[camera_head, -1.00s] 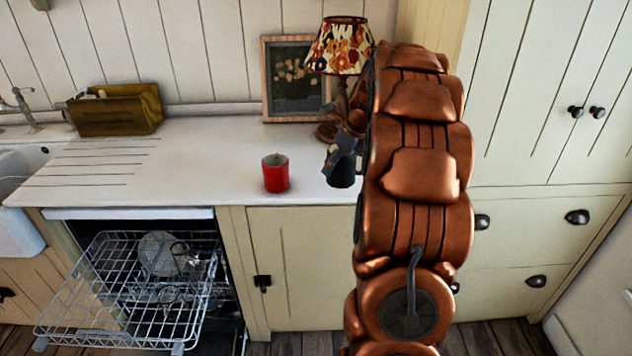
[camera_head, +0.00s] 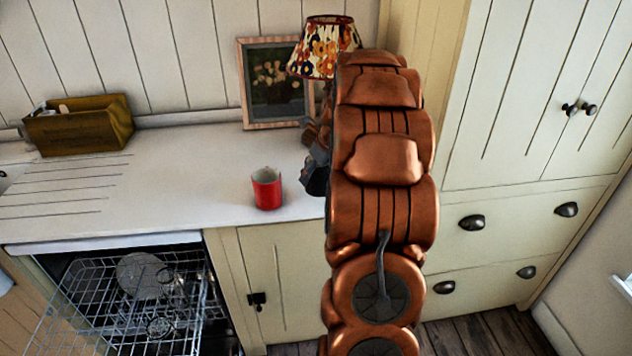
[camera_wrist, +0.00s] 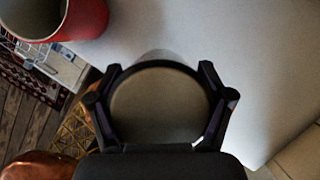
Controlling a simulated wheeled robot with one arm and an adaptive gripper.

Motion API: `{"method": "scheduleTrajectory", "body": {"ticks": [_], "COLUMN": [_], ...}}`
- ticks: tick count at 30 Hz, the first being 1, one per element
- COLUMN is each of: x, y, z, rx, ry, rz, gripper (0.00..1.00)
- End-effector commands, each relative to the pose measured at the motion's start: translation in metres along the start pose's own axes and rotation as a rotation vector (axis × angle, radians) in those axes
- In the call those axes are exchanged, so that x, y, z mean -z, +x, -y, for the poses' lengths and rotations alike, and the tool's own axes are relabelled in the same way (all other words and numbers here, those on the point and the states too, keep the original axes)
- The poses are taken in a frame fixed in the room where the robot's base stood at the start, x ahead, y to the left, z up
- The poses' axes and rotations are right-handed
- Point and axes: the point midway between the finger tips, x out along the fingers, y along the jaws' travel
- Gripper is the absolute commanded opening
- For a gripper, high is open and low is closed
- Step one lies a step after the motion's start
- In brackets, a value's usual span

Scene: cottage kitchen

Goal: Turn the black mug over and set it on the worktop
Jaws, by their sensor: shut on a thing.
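The black mug (camera_head: 316,182) is held by my gripper at the worktop's front edge, mostly hidden behind my arm in the head view. In the wrist view my gripper's fingers (camera_wrist: 159,68) are shut on both sides of the mug (camera_wrist: 158,108). There it shows as a round grey-olive face with a dark rim; I cannot tell whether this is its mouth or its base. The white worktop (camera_head: 190,175) lies beyond and left of my gripper. Whether the mug touches it is not clear.
A red mug (camera_head: 267,190) stands upright on the worktop left of my gripper; it also shows in the wrist view (camera_wrist: 88,18). A lamp (camera_head: 325,50) and framed picture (camera_head: 275,85) stand behind. An open dishwasher rack (camera_head: 95,295) is below left. The middle worktop is clear.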

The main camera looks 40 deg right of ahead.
Motion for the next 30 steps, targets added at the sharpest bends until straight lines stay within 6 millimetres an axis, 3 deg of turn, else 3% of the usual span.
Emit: {"method": "scheduleTrajectory", "body": {"ticks": [9,20,21,26,30], "x": [0.015,0.016,0.017,0.017,0.017], "y": [0.032,0.036,0.036,0.036,0.036], "z": [-0.001,0.000,0.000,0.000,0.000], "rx": [-0.003,0.000,0.000,0.000,0.000], "ry": [0.002,0.001,0.001,0.001,0.001], "rz": [-0.002,0.000,0.000,0.000,0.000], "gripper": [0.16,0.16,0.82,0.99,1.00]}}
